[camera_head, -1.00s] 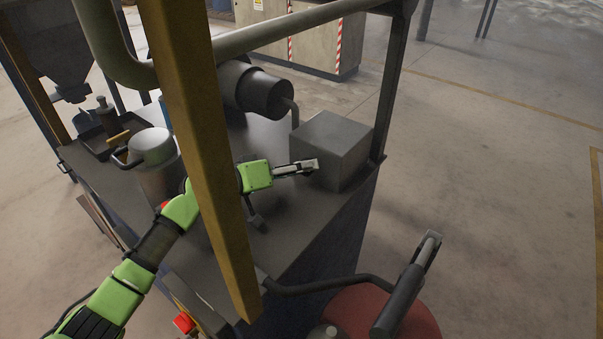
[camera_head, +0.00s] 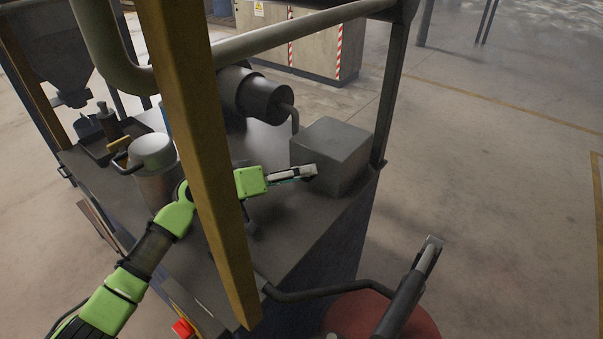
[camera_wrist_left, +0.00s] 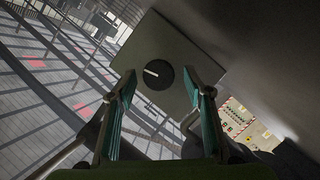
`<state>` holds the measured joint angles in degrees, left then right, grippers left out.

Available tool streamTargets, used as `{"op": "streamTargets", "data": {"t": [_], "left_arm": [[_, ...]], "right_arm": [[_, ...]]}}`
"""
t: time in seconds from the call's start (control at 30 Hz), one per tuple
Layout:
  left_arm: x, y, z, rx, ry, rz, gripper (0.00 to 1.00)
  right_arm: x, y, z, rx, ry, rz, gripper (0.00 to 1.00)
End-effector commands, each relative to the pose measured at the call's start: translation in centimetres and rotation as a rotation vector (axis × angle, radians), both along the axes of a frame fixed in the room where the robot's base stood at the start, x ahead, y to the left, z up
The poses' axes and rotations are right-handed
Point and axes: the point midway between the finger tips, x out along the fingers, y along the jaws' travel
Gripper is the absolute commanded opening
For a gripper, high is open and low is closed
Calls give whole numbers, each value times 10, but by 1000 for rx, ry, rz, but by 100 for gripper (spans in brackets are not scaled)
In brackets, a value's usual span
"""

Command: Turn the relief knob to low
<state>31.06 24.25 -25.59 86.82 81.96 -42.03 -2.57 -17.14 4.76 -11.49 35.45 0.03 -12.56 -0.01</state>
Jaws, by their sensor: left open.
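The relief knob (camera_wrist_left: 156,74) is a round black dial with a white pointer line, on a flat grey face in the left wrist view. The pointer runs from the knob's middle toward the left and slightly up. No low mark can be read. My left gripper (camera_wrist_left: 161,80) is open, with its two teal-padded fingers on either side of the knob in that view. Contact cannot be told. In the head view my left gripper (camera_head: 312,171) is at the left front side of a grey box (camera_head: 335,150). The knob is hidden in that view.
A yellow post (camera_head: 205,150) crosses in front of my left arm. A metal pot (camera_head: 153,155) and a dark cylinder (camera_head: 258,96) stand on the bench. A black handle (camera_head: 402,305) and a red round body (camera_head: 375,318) are at the lower right. Open floor lies right.

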Motion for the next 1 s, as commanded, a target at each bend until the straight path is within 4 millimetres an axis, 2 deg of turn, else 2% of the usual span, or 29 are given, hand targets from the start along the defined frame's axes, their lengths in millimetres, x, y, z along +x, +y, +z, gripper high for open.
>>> {"op": "streamTargets", "data": {"t": [0.2,0.4,0.77,0.87,1.0], "left_arm": [[-23,30,8,4,1,0,46],[-35,46,13,1,2,0,46],[-36,48,15,0,1,0,47],[-36,48,21,0,1,0,47],[-36,48,39,0,1,-1,47]], "right_arm": [[0,2,0,2,0,-1,47],[0,2,0,2,0,-1,47],[0,3,1,3,1,-1,47],[0,3,7,3,1,-2,47],[0,3,24,3,1,-2,47]]}}
